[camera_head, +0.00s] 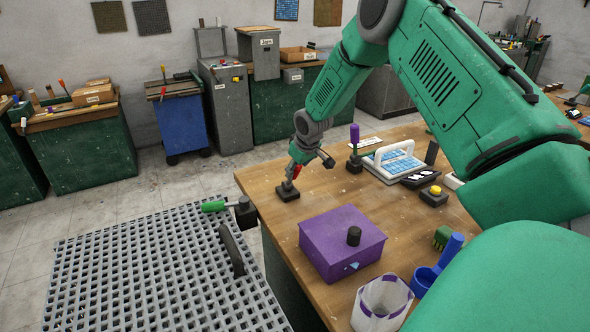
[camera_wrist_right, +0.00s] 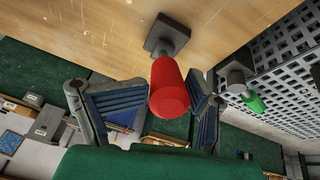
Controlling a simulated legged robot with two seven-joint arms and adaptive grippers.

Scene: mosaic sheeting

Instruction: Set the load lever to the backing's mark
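Several levers with coloured handles show. One with a red handle (camera_head: 295,170) stands on a dark square base near the table's far left corner. My right gripper (camera_head: 306,152) is at this red handle. In the right wrist view the red handle (camera_wrist_right: 169,90) stands between the spread fingers of my right gripper (camera_wrist_right: 152,108), with gaps on both sides. A green-handled lever (camera_head: 214,206) sticks out sideways at the table's left edge; it also shows in the wrist view (camera_wrist_right: 253,102). A purple-handled lever (camera_head: 354,134) stands farther back. I cannot tell which is the load lever. My left gripper is out of view.
A purple box (camera_head: 322,237) with a dark knob and pale blue mark stands in front. Behind are a white-framed press (camera_head: 402,147) over blue tiles and a yellow button (camera_head: 435,190).

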